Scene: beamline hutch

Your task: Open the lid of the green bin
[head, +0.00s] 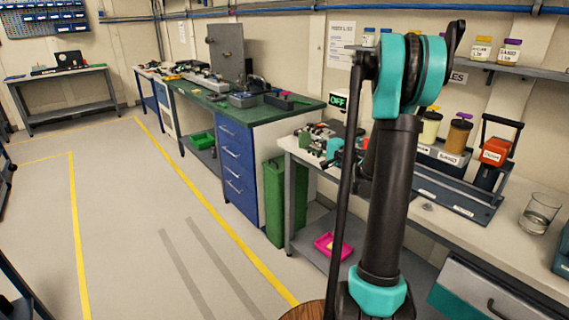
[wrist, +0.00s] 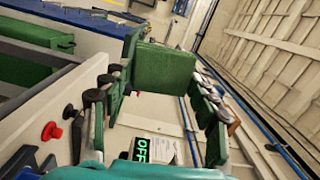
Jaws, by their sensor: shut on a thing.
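The tall green bin (head: 274,205) stands on the floor between the blue drawer cabinet and the right-hand bench in the head view. The bench and my arm are close to its right side, and its top is hard to make out. In the wrist view my gripper (wrist: 164,88) has its fingers on either side of a flat-faced green piece (wrist: 165,68) and is shut on it. I cannot tell for sure whether this piece is the bin's lid. My gripper is not clearly seen in the head view, where my arm blocks part of the scene.
The blue drawer cabinet (head: 238,170) stands left of the bin under a green worktop. The right bench (head: 440,215) holds jars, a rack and a glass beaker (head: 539,212). A pink tray (head: 330,246) is on its lower shelf. The floor at left is clear.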

